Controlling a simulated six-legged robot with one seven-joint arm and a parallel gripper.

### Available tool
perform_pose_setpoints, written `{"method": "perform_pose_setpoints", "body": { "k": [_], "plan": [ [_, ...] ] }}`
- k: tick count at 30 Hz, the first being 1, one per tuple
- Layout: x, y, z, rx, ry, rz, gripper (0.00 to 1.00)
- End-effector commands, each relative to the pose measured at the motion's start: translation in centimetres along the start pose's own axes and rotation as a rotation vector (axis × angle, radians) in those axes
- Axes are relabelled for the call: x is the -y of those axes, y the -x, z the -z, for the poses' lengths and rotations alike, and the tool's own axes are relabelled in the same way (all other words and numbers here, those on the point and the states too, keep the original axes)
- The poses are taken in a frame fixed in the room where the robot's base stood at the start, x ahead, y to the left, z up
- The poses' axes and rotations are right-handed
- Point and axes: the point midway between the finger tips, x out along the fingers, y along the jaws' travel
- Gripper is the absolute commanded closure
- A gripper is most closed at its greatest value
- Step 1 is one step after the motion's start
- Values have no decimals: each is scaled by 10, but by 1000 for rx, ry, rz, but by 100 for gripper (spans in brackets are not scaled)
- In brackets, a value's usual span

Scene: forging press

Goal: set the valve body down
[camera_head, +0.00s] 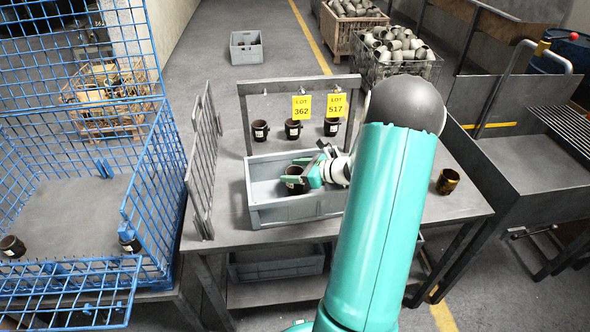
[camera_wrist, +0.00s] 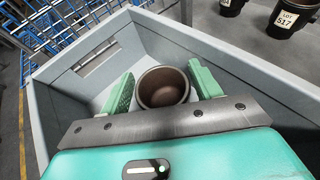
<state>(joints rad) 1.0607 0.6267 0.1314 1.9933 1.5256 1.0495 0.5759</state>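A dark brown, cup-shaped valve body (camera_wrist: 162,88) stands mouth up between the two green fingers of my gripper (camera_wrist: 160,85). In the head view the valve body (camera_head: 294,180) has a pale label and is inside the grey crate (camera_head: 283,213), left of centre. My gripper (camera_head: 312,170) reaches into the crate from the right, with the fingers close against the sides of the body. Its underside is hidden, so I cannot tell whether it touches the crate floor. The crate also shows in the wrist view (camera_wrist: 235,68).
Behind the crate, several dark valve bodies (camera_head: 293,129) stand by a rack with yellow tags LOT 362 (camera_head: 301,107) and LOT 517 (camera_head: 336,105). A mesh panel (camera_head: 203,160) stands left, beside a blue cage (camera_head: 75,190).

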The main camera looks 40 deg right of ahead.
Motion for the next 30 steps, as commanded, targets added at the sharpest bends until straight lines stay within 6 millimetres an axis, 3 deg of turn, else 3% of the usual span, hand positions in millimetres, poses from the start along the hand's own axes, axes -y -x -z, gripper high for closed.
{"method": "perform_pose_setpoints", "body": {
  "k": [9, 14, 24, 30],
  "plan": [
    [0, 1, -1, 0, 1, 0, 34],
    [0, 7, -13, 0, 3, 2, 34],
    [1, 80, -12, -1, 1, 4, 34],
    [1, 114, -12, 0, 1, 3, 34]
  ]
}}
